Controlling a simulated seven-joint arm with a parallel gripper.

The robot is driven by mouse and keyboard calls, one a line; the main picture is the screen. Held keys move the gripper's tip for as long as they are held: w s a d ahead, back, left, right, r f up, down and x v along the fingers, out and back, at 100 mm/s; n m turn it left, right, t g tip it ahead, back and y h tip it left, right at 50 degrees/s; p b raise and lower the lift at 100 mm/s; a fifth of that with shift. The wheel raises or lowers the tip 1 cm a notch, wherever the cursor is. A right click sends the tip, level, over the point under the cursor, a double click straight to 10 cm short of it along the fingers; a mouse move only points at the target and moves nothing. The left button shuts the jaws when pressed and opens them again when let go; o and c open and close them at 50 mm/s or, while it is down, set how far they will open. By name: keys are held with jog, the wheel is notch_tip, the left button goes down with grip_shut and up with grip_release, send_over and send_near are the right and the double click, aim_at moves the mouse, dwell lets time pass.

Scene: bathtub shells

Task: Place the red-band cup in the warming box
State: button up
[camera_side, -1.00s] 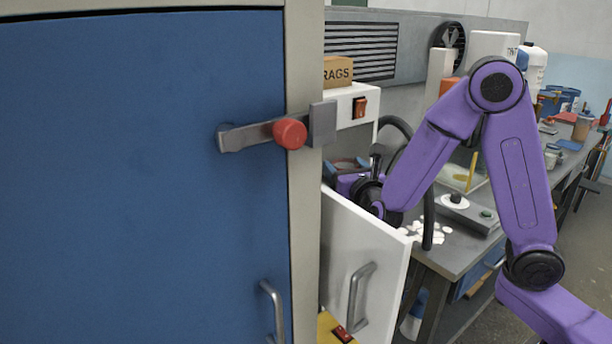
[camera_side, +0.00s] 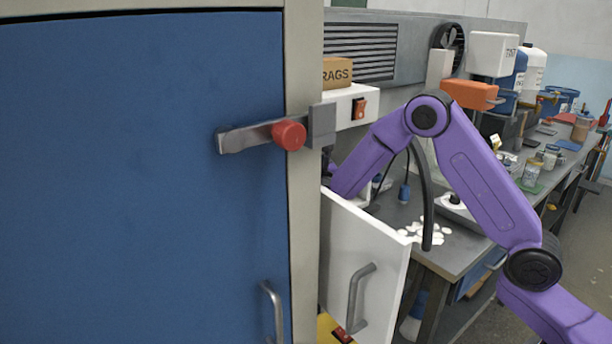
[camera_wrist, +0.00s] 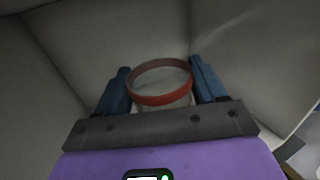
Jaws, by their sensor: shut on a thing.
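In the wrist view my gripper (camera_wrist: 160,70) has its blue fingers on either side of the red-band cup (camera_wrist: 162,98). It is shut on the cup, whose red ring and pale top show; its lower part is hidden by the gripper. Pale walls (camera_wrist: 95,35) meeting at corners surround the cup there. In the side view a white box with an orange switch (camera_side: 343,106), likely the warming box, stands behind the cabinet post. A white panel with a handle (camera_side: 340,240) stands out below it. My gripper and the cup are hidden behind the post in that view.
A blue cabinet door (camera_side: 120,180) with a red-knobbed latch (camera_side: 289,135) blocks the left of the side view. A RAGS carton (camera_side: 337,72) sits on the white box. A black curved hose (camera_side: 425,200) and scattered white pieces (camera_side: 425,232) are on the bench right of the panel.

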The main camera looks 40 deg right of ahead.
notch_tip(320, 180, down, 3)
jog(key=shift+f, duration=0.2)
jog(key=shift+w+f, duration=0.15)
jog(key=shift+f, duration=0.05)
jog(key=shift+f, duration=0.2)
jog(key=o, duration=1.4)
jog(key=shift+r, duration=0.1)
